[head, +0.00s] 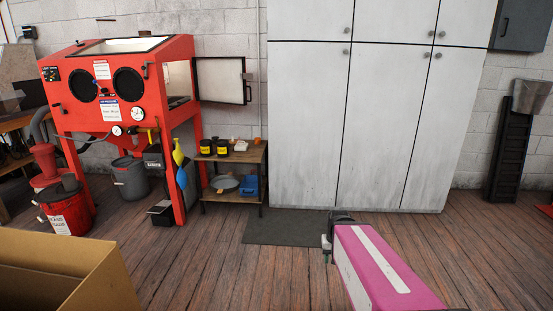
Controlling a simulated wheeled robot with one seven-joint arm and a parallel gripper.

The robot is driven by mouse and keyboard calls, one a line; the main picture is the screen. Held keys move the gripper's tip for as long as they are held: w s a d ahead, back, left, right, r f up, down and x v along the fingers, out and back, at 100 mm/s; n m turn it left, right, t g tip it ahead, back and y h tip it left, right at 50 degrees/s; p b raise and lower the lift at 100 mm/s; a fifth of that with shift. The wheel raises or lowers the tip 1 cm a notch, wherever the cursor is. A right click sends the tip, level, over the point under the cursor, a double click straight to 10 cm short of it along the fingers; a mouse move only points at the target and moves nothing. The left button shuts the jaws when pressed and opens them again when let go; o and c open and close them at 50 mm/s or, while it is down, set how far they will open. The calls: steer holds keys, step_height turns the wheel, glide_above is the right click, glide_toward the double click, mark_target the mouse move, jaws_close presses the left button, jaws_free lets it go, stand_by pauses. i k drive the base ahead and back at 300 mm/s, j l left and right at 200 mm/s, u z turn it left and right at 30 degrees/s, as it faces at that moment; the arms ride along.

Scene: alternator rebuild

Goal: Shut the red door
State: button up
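The red blasting cabinet (133,119) stands on red legs against the wall at the left. Its side door (220,81) is swung wide open to the right, showing its pale inner face with a dark rim. The door's outer face is hidden from here. A handle or latch shows near the door's free edge. The side opening (178,79) is uncovered. My magenta arm shows at the bottom right, well apart from the door and lower in the picture. No gripper fingers can be made out.
A small wooden shelf (231,157) with jars and a blue box stands below the open door. Tall grey lockers (371,110) stand to the right. A cardboard box (72,267) fills the front left. A dark mat (287,228) lies on the mostly clear wooden floor.

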mark_target(219, 79)
steer(key=i+j+u, duration=0.1)
steer(key=i+j, duration=0.15)
steer(key=i, duration=0.2)
steer(key=i+j, duration=0.15)
steer(key=i, duration=0.25)
steer(key=i+j+u, duration=0.15)
steer(key=i, duration=0.3)
